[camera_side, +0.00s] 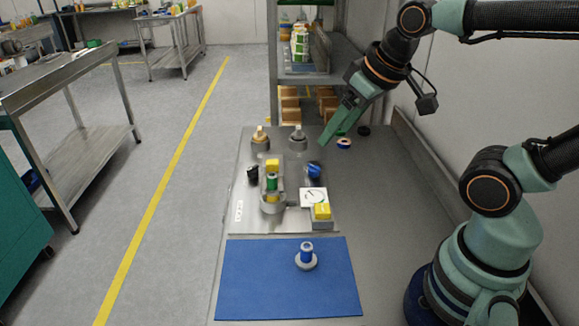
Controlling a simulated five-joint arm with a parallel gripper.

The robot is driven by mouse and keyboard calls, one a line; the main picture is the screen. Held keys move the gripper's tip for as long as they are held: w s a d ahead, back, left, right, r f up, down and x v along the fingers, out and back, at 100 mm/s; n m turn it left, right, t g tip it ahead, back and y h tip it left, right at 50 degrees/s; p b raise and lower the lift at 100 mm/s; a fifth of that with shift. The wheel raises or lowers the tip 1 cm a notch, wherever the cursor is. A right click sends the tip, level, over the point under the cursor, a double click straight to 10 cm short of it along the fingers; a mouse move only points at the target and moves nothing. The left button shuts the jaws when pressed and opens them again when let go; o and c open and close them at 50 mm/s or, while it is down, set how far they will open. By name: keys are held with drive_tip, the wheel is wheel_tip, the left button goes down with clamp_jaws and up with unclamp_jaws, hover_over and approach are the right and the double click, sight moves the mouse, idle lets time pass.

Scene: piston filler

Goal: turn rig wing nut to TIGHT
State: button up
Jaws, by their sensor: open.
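The rig is a metal plate (240,217) with several fittings on it. A small blue-topped dark knob (314,171) stands right of its centre and a black knob (252,173) stands left of it. I cannot tell at this size which fitting is the wing nut, nor read a TIGHT mark. A white dial plate (309,196) with a dark pointer line lies below the blue knob. My gripper (326,141) has green fingers, open and empty, above and slightly right of the blue knob, apart from it in the picture.
A central holder (272,201) carries yellow and green parts. Two capped fittings, tan (261,142) and grey (298,142), stand behind. Bench right is mostly clear.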

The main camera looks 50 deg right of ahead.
drive_tip(key=w+r+n+g, duration=0.2)
drive_tip(key=w+r, duration=0.2)
drive_tip(key=w, duration=0.5)
drive_tip(key=n+g, duration=0.4)
drive_tip(key=n, duration=0.3)
hover_over(253, 169)
wheel_tip(253, 169, down, 15)
wheel_tip(253, 169, down, 13)
drive_tip(key=shift+s+r, duration=0.1)
drive_tip(key=shift+r, duration=0.1)
clamp_jaws()
